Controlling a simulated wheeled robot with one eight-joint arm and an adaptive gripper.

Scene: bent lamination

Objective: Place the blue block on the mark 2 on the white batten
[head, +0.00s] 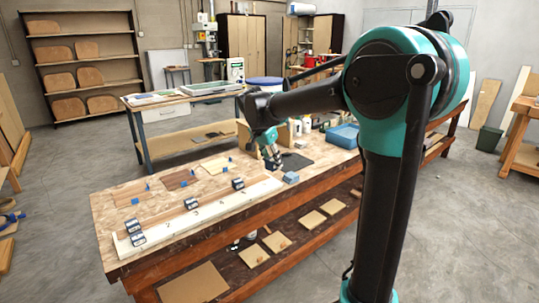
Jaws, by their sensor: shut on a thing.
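My gripper (272,154) is above the far right part of the bench, beyond the right end of the white batten. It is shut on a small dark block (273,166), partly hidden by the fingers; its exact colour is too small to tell. The white batten (210,213) lies along the front edge of the bench, with small dark marks that are too small to read.
Several dark blocks with pale labels stand along the batten, two at its left end (138,239), others further right (190,204) (238,184). Wood sheets with blue clips (180,179) lie behind.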

